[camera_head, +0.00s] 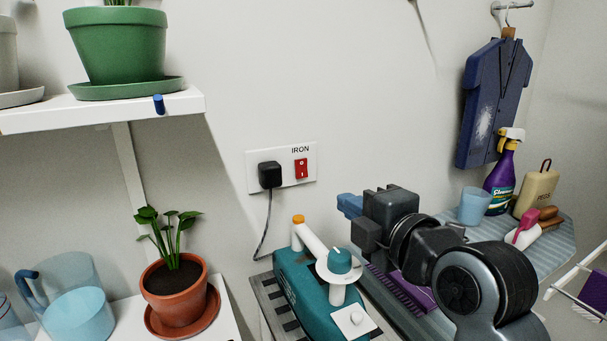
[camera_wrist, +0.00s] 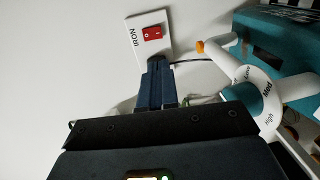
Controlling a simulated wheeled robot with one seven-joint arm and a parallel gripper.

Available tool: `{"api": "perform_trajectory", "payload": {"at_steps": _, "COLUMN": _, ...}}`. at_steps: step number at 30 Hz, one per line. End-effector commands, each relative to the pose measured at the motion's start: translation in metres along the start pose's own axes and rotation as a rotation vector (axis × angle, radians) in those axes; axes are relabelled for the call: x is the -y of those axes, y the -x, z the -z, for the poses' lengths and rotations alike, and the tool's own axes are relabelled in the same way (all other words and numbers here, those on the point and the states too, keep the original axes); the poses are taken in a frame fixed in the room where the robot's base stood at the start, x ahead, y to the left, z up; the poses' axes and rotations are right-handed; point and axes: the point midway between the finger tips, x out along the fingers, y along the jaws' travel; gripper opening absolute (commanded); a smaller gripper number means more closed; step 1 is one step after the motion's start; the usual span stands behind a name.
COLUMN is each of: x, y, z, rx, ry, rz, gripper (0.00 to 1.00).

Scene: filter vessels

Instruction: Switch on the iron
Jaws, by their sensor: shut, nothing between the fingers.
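The red rocker switch (camera_head: 301,169) sits on a white wall plate (camera_head: 284,180) marked "IRON". It also shows in the wrist view (camera_wrist: 152,33), just beyond my fingertips. I cannot tell which way it is pressed. A black plug (camera_head: 270,175) sits in the plate left of the switch. The teal iron (camera_head: 303,292) with its white handle and round dial (camera_head: 340,262) stands below the plate. The dial shows "Med" and "High" in the wrist view (camera_wrist: 267,89). My gripper (camera_head: 346,206) is shut and empty, right of and below the switch, apart from it. Its blue fingers (camera_wrist: 157,78) point toward the plate.
The ironing board (camera_head: 555,240) at right carries a blue cup (camera_head: 473,206), a purple spray bottle (camera_head: 502,180) and a beige bottle (camera_head: 536,190). A potted plant (camera_head: 175,285) stands lower left, under a white shelf (camera_head: 105,109). The wall around the switch is clear.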

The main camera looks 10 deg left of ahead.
Motion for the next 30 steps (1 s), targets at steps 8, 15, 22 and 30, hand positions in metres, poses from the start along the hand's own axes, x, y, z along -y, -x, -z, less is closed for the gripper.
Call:
{"api": "perform_trajectory", "payload": {"at_steps": 8, "x": -0.002, "y": -0.001, "z": 0.000, "rx": -0.002, "ry": 0.009, "rz": 0.001, "gripper": 0.00}}
{"api": "perform_trajectory", "payload": {"at_steps": 15, "x": -0.003, "y": -0.008, "z": 0.000, "rx": -0.003, "ry": 0.008, "rz": 0.002, "gripper": 0.00}}
{"api": "perform_trajectory", "payload": {"at_steps": 22, "x": -0.004, "y": -0.045, "z": 0.001, "rx": -0.003, "ry": 0.008, "rz": 0.003, "gripper": 0.00}}
{"api": "perform_trajectory", "payload": {"at_steps": 30, "x": -0.004, "y": -0.098, "z": 0.001, "rx": -0.003, "ry": 0.007, "rz": 0.002, "gripper": 0.00}}
